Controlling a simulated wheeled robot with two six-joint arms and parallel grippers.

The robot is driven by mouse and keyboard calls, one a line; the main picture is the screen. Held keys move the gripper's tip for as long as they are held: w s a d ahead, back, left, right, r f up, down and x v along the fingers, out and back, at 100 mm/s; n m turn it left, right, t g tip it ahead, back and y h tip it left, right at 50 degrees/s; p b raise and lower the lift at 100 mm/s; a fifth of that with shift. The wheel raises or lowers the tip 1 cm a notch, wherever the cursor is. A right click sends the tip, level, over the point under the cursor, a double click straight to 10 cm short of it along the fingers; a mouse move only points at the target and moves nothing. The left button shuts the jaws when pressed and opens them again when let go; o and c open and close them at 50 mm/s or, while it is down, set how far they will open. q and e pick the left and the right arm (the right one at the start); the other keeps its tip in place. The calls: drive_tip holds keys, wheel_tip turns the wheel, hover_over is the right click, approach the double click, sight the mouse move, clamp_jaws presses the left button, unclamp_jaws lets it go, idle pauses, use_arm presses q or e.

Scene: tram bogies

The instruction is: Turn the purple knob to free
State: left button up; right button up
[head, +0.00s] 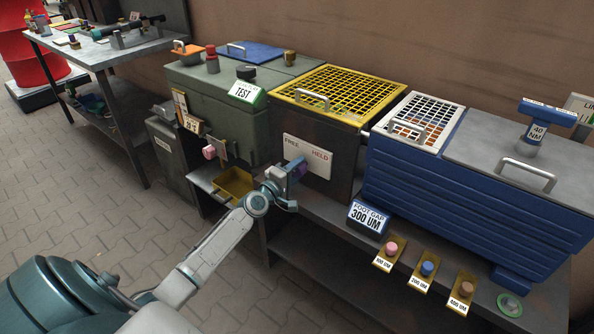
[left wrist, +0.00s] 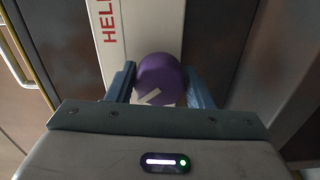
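The purple knob (head: 300,171) is on the front of a dark box, by a white plate (head: 306,150) marked FREE at left and HELD at right. In the left wrist view the round knob (left wrist: 158,78) has a white pointer mark slanting near its lower edge. My left gripper (head: 287,178) is at the knob, with one finger on each side. In the left wrist view the fingers (left wrist: 160,85) appear to touch both sides of the knob. Part of the plate, with the red HELD lettering, shows behind it. My right gripper is not in view.
A yellow grate (head: 350,92) tops the dark box. A green box (head: 225,105) with a pink knob (head: 209,152) stands to its left, above an open yellow tray (head: 234,183). A blue ribbed box (head: 460,190) stands at right, with several coloured knobs on the ledge in front.

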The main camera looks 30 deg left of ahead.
use_arm(q)
drive_tip(key=shift+o, duration=1.3)
drive_tip(key=shift+s, duration=0.15)
drive_tip(key=shift+s, duration=0.35)
drive_tip(key=s+p, duration=0.1)
drive_tip(key=s, duration=0.8)
drive_tip(key=shift+s+a, duration=0.4)
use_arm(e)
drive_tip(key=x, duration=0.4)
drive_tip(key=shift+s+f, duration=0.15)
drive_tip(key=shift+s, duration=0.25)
use_arm(q)
drive_tip(key=shift+f, duration=0.1)
